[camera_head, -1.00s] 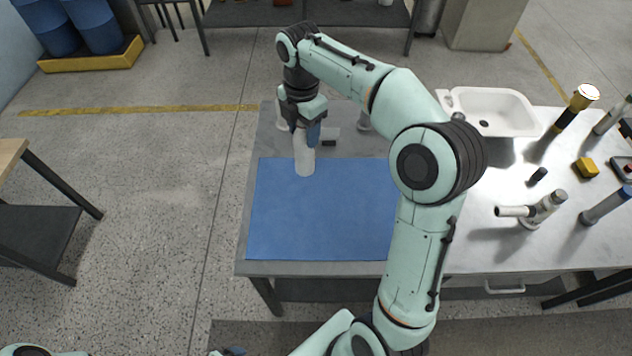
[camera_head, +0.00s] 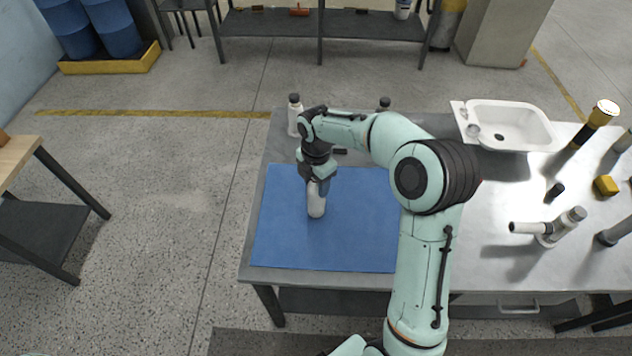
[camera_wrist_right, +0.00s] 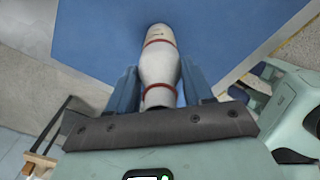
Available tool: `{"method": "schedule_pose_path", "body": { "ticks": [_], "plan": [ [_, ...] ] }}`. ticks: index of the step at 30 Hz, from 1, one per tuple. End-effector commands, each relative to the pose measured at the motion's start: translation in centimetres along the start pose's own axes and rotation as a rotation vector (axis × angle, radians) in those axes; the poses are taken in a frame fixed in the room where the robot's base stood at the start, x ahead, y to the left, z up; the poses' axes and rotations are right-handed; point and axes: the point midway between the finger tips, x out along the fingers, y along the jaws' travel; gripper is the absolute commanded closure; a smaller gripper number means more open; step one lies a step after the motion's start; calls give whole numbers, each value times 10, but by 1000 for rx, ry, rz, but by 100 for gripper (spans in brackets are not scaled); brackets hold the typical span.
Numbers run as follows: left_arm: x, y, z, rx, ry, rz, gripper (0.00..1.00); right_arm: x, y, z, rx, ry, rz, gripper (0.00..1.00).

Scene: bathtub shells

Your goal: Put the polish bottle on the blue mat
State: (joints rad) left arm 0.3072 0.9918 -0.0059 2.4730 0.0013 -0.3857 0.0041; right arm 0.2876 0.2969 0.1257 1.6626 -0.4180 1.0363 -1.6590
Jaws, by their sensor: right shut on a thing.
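The polish bottle is white with red bands, as the right wrist view (camera_wrist_right: 160,62) shows. In the head view the bottle (camera_head: 316,206) stands out below my right gripper (camera_head: 317,183), whose fingers are shut around its upper part. It is roughly upright over the left half of the blue mat (camera_head: 345,245). I cannot tell whether its base touches the mat. The mat lies flat on the left end of the table and also shows in the wrist view (camera_wrist_right: 105,35). My left gripper is not in view.
A white bottle with a dark cap (camera_head: 294,115) stands behind the mat, and another dark cap (camera_head: 384,103) shows behind my arm. The mat's front is clear.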

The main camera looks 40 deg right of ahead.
Motion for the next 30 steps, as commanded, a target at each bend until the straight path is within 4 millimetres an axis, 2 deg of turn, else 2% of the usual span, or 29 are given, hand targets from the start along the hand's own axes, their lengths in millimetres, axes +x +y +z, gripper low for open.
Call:
{"method": "schedule_pose_path", "body": {
  "ticks": [11,12,14,23,26,30],
  "plan": [
    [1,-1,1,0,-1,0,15,4,0,0,0,0,1,100],
    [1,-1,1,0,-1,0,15,3,0,0,0,0,1,39],
    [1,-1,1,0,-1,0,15,3,0,0,0,0,1,24],
    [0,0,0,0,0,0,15,1,0,0,0,0,1,24],
    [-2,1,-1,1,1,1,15,-6,1,0,0,-1,3,24],
    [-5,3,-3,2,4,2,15,-30,2,0,-1,-2,7,24]
  ]
}}
